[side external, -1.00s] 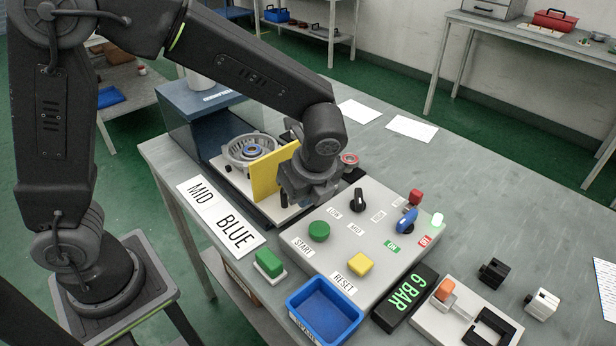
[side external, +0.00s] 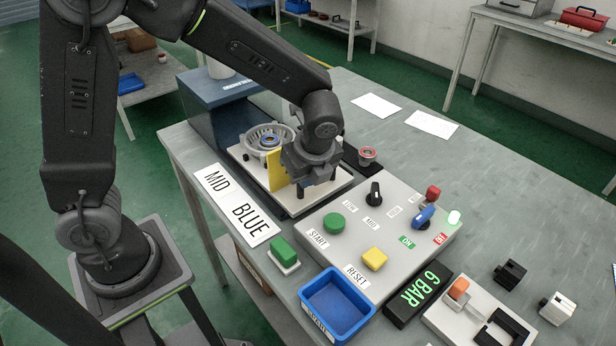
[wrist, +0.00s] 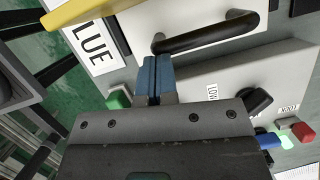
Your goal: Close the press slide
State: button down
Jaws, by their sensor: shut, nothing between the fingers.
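The press slide (side external: 331,190) is a light plate at the foot of the blue press (side external: 212,112), with a grey round housing (side external: 265,140) and an upright yellow plate on it. In the side view my gripper (side external: 302,186) is low over the slide's front part and hides part of the yellow plate (side external: 274,171). In the wrist view the slide's black bar handle (wrist: 212,36) runs across the top. My blue fingertips (wrist: 156,64) are together and empty, close beside the handle's left end. I cannot tell whether they touch it.
The control box (side external: 382,240) with a green button, yellow button and knobs stands right in front of the slide. A small red-topped part (side external: 367,156) is to the right of the slide. A blue bin (side external: 337,305) is at the table's front edge.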

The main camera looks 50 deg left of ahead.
jog(key=a, duration=2.2)
jog(key=shift+d, duration=0.15)
jog(key=shift+d, duration=0.25)
jog(key=d, duration=0.1)
jog(key=d+r, duration=0.1)
jog(key=d, duration=0.1)
jog(key=shift+s+d+r, duration=0.3)
jog(key=shift+d, duration=0.05)
jog(key=v, duration=0.8)
jog(key=s+d+r+n+t+h, duration=0.2)
jog(key=s+d+n, duration=0.4)
jog(key=n, duration=0.4)
jog(key=s+d+r+n+t+h, duration=0.1)
jog(key=s+d+r+n+t, duration=0.1)
jog(key=s+d+n, duration=0.4)
jog(key=s+n+t, duration=0.1)
jog(key=s+n, duration=0.1)
jog(key=n, duration=0.1)
jog(key=shift+r+n+h, duration=0.3)
jog(key=shift+n+h, duration=0.1)
